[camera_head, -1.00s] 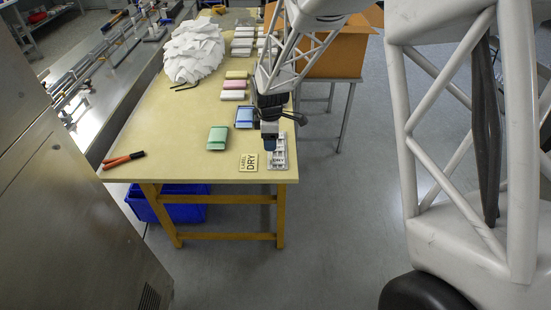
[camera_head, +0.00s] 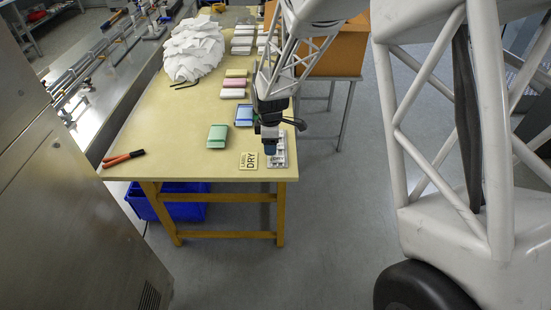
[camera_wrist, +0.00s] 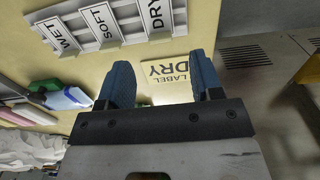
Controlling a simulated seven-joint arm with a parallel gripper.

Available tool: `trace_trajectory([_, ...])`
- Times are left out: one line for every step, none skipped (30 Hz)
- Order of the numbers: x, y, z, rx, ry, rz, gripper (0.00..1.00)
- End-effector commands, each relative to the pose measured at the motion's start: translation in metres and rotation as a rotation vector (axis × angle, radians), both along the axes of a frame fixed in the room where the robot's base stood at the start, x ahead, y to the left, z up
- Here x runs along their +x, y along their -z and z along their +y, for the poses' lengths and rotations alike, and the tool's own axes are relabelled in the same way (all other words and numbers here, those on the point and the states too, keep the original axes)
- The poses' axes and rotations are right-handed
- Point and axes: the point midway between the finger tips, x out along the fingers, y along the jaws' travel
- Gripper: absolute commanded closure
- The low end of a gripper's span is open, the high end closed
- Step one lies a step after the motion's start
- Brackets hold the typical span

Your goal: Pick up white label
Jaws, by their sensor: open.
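Three white labels, marked WET (camera_wrist: 57,33), SOFT (camera_wrist: 99,22) and DRY (camera_wrist: 157,14), lie side by side in a grey holder at the top of the wrist view. In the head view the holder (camera_head: 283,152) lies at the table's front right corner, partly hidden by my gripper (camera_head: 270,149). My gripper is open, with blue fingers (camera_wrist: 163,82) apart and nothing held. It is above or beside the holder; the height gap is hard to tell. A cream card reading LABEL DRY (camera_head: 249,161) lies just left of the holder and also shows beyond the fingers (camera_wrist: 168,72).
A green pack (camera_head: 217,136) and a blue pack (camera_head: 244,115) lie behind the card. Red-handled pliers (camera_head: 123,159) lie at the front left. A white heap (camera_head: 194,50) and rows of packs fill the back. The front middle of the table (camera_head: 180,165) is clear.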

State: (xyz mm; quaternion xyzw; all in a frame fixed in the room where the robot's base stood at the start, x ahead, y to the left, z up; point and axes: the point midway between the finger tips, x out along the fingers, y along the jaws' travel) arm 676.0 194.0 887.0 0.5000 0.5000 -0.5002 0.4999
Motion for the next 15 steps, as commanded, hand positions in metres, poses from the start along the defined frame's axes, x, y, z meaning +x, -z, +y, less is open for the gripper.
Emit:
trace_trajectory([0.000,0.000,0.000,0.000,0.000,0.000,0.40])
trace_trajectory([0.000,0.000,0.000,0.000,0.000,0.000,0.40])
trace_trajectory([0.000,0.001,0.000,0.000,0.000,0.000,0.40])
trace_trajectory([0.000,0.002,0.000,0.000,0.000,0.000,0.40])
trace_trajectory([0.000,0.004,0.000,0.000,0.000,0.001,0.40])
trace_trajectory([0.000,0.006,-0.001,0.000,0.000,0.001,0.40])
trace_trajectory([0.000,0.008,-0.001,0.000,0.000,0.001,0.40])
trace_trajectory([0.000,0.011,-0.001,0.000,0.000,0.001,0.40])
trace_trajectory([-0.001,0.015,-0.002,0.000,0.000,0.001,0.40])
trace_trajectory([-0.001,0.018,-0.002,0.000,0.000,0.001,0.40])
trace_trajectory([-0.001,0.021,-0.002,-0.001,0.000,0.002,0.40])
trace_trajectory([-0.001,0.026,-0.003,-0.001,0.000,0.002,0.40])
trace_trajectory([-0.001,0.030,-0.003,-0.001,0.000,0.002,0.40])
trace_trajectory([-0.001,0.034,-0.003,-0.001,0.000,0.002,0.40])
trace_trajectory([-0.001,0.038,-0.003,-0.001,0.000,0.002,0.40])
